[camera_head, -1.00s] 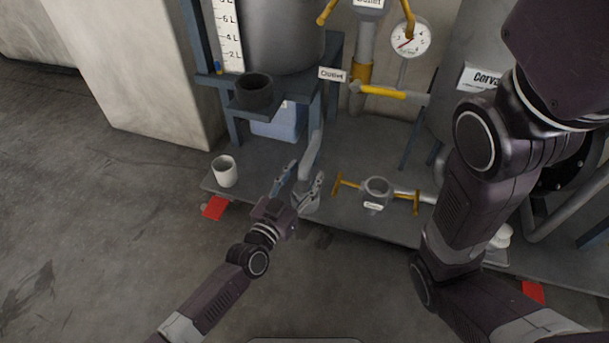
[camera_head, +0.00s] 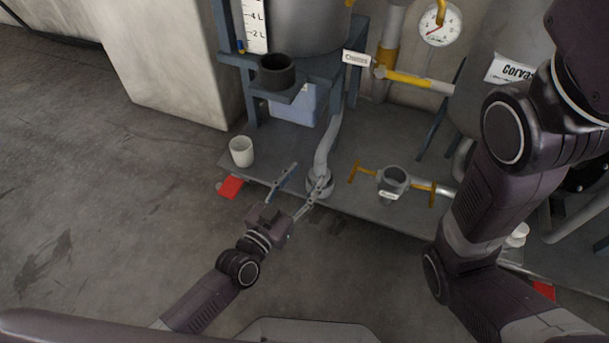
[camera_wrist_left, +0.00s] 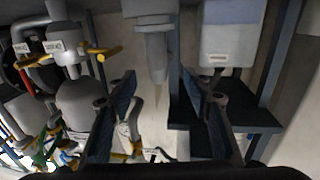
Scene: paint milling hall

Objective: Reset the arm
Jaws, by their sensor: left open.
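My left gripper (camera_head: 299,187) is open and empty in the head view, just off the front edge of the grey platform (camera_head: 345,205). Its fingers are spread apart near the foot of the grey outlet pipe (camera_head: 326,150). In the left wrist view its two fingers (camera_wrist_left: 160,108) are wide apart with nothing held between them. My right arm fills the right side of the head view, but its gripper is not in view.
A white cup (camera_head: 241,151) stands on the platform's left end, by a red floor marker (camera_head: 230,188). A dark cup (camera_head: 277,72) sits on a blue stand. A valve with yellow handles (camera_head: 393,182) is right of my left gripper. Floor at left is clear.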

